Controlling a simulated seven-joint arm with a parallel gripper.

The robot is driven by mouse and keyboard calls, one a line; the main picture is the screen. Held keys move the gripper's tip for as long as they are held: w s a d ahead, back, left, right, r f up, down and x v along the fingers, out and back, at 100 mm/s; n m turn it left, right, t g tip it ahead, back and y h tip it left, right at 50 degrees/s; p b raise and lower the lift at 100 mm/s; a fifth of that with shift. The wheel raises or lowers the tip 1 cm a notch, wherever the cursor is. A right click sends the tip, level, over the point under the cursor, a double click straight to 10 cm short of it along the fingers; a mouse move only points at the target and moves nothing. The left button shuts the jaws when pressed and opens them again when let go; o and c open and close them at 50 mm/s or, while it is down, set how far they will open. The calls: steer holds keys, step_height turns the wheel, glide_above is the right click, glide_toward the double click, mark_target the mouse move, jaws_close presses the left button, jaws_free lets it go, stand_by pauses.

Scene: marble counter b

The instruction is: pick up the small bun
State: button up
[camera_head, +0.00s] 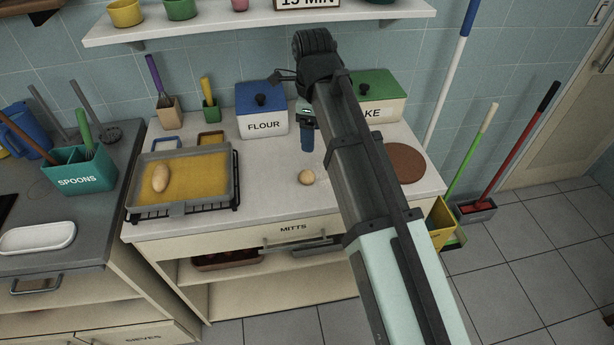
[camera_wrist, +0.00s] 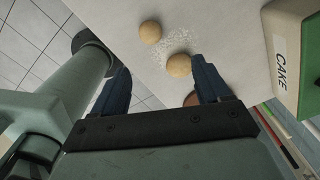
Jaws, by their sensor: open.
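Two round, light-brown buns show in the wrist view: one bun (camera_wrist: 150,32) farther from my gripper, and another bun (camera_wrist: 179,65) nearer, by the right finger. I cannot tell from these frames which is the smaller. In the head view only one bun (camera_head: 306,177) shows, on the pale counter; the other is likely hidden behind my arm. My gripper (camera_wrist: 160,64) is open with nothing held. The nearer bun appears between the fingertips, toward the right one, with no clear contact. In the head view my gripper (camera_head: 307,138) hangs above the counter, behind the visible bun.
A tray (camera_head: 232,180) with a long loaf (camera_head: 160,178) sits on the left of the counter (camera_head: 270,200). A flour box (camera_head: 262,125) and a cake box (camera_head: 385,110) stand at the back. A brown round board (camera_head: 405,163) lies at right. Flour dusts the counter near the buns.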

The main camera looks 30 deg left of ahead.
steer(key=s, duration=0.1)
glide_above(307, 172)
step_height(307, 172, down, 8)
steer(key=shift+w+a+f, duration=0.1)
steer(key=shift+a, duration=0.05)
steer(key=shift+d+f, duration=0.2)
steer(key=shift+f, duration=2.35)
steer(key=c, duration=1.1)
steer(key=shift+r, duration=0.1)
